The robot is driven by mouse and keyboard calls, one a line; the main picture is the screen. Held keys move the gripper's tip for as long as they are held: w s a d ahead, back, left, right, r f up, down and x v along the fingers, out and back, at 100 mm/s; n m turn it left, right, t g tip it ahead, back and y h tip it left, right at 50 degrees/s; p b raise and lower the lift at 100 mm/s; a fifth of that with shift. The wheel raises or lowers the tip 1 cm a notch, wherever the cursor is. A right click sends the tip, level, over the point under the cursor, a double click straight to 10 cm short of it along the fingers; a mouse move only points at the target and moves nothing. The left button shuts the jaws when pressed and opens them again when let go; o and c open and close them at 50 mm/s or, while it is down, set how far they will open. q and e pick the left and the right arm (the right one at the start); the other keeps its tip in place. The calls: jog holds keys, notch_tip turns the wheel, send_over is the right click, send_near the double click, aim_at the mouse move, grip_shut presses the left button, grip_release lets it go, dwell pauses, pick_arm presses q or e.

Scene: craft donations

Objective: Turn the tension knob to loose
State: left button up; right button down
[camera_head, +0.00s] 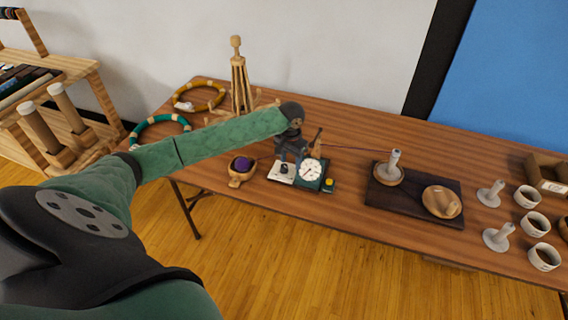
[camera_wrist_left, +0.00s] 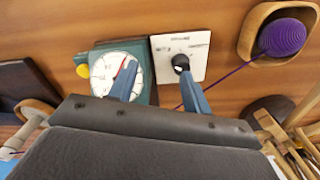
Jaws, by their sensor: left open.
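The tension knob (camera_wrist_left: 180,62) is a small black knob with a light mark, on a white plate (camera_wrist_left: 196,47) with small printing too fine to read. In the head view the knob (camera_head: 284,168) shows just below my left gripper (camera_head: 291,153). In the left wrist view my left gripper (camera_wrist_left: 158,68) is open and empty, its blue-grey fingers apart. One fingertip overlaps the knob in the picture; I cannot tell whether it touches. A round white dial with a red needle (camera_wrist_left: 112,72) on a green base sits beside the plate, partly behind the other finger. My right gripper is not in view.
A wooden bowl (camera_head: 236,181) with a purple yarn ball (camera_head: 242,164) stands left of the plate, its thread running past the knob. A wooden yarn swift (camera_head: 239,85) rises behind. A dark board (camera_head: 412,206) with spindles lies to the right. Cups stand far right.

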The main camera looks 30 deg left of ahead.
aim_at(284, 165)
pick_arm(q)
jog(key=a+r, duration=0.1)
jog(key=w+a, duration=0.1)
jog(key=a, duration=0.1)
jog(key=shift+w+a+r+n, duration=0.1)
jog(key=shift+w+r+n, duration=0.1)
jog(key=shift+r+n, duration=0.2)
jog(key=shift+w+a+r, duration=0.15)
jog(key=shift+a, duration=0.15)
jog(key=shift+f+p, duration=1.3)
jog(key=shift+f, duration=2.55)
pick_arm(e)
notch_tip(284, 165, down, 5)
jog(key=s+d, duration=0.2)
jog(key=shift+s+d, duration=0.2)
pick_arm(q)
jog(key=c, duration=1)
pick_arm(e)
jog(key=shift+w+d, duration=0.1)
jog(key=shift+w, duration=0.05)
